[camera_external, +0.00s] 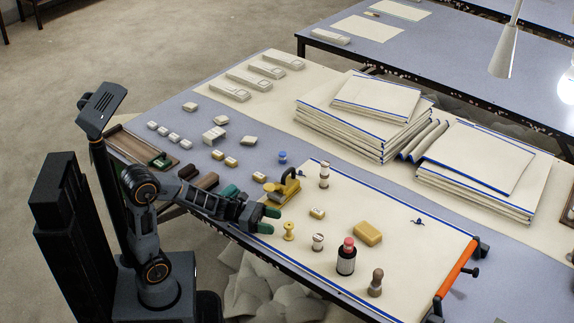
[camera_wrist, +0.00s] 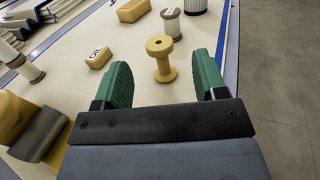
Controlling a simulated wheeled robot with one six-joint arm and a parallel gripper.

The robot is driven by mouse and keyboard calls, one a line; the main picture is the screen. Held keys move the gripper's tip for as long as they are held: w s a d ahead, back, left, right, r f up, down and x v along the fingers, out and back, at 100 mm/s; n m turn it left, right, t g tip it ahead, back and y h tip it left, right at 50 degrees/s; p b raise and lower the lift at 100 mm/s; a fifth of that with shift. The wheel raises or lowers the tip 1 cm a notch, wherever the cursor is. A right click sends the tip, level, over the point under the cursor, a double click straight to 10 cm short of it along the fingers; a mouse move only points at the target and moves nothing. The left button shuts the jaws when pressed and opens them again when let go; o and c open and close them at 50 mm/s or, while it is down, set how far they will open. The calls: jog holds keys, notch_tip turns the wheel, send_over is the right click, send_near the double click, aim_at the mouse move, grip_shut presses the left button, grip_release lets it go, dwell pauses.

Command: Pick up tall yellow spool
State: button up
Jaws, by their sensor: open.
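The tall yellow spool (camera_external: 289,231) stands upright on the cream board near the table's front edge, just right of my gripper in the external view. In the wrist view the yellow spool (camera_wrist: 163,58) stands beyond the fingertips, roughly centred between them. My gripper (camera_external: 269,220) is open, with green finger pads and nothing between them. The open fingers (camera_wrist: 165,78) also show in the wrist view. The spool is apart from both fingers.
A yellow clamp-like tool (camera_external: 282,190) stands close behind my gripper. A wood-and-white spool (camera_external: 318,242), a small yellow block (camera_external: 317,213), a larger yellow block (camera_external: 368,233) and a dark red-topped bottle (camera_external: 346,257) stand nearby. The board between fingers and spool is clear.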

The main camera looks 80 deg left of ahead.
aim_at(292, 225)
jog(key=x, duration=0.2)
jog(key=shift+w+d, duration=0.15)
jog(key=shift+w, duration=0.15)
jog(key=b+x, duration=0.1)
jog(key=x, duration=0.1)
jog(key=b+x, duration=0.1)
jog(key=x, duration=0.1)
jog(key=shift+w+f, duration=0.15)
jog(key=shift+f, duration=0.1)
jog(key=shift+w+d, duration=0.15)
jog(key=shift+w, duration=0.35)
jog(key=shift+r, duration=0.1)
jog(key=c, duration=1)
jog(key=shift+r, duration=0.1)
